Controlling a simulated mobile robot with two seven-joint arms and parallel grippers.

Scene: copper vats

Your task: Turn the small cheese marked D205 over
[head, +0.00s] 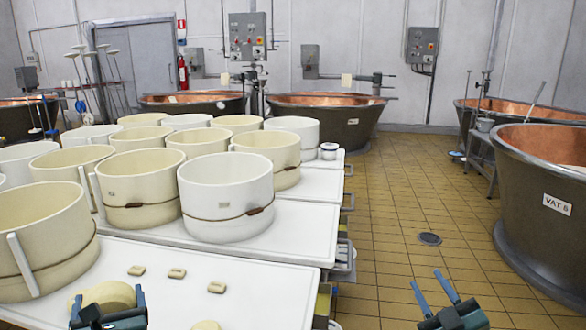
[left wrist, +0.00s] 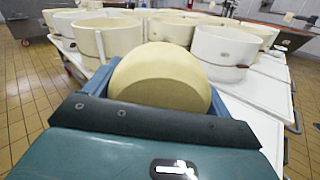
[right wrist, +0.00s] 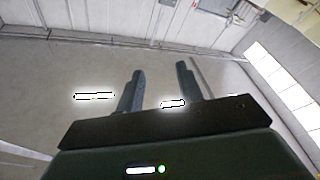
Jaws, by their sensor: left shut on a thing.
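My left gripper (head: 108,301) is shut on a small pale-yellow cheese (head: 106,294), low at the front left of the white table. In the left wrist view the round cheese (left wrist: 160,77) sits between the fingers, a broad plain face toward the camera. No D205 mark can be read on it. I cannot tell whether it touches the table. Another small pale cheese (head: 206,325) is partly cut off at the bottom edge. My right gripper (head: 434,293) is open and empty over the tiled floor, right of the table. The right wrist view shows its fingers (right wrist: 160,75) apart.
The white table (head: 265,245) carries several cream and white cheese moulds (head: 228,197) behind the left gripper. Small pale blocks (head: 177,272) lie on its bare front part. The tiled aisle (head: 400,210) is clear.

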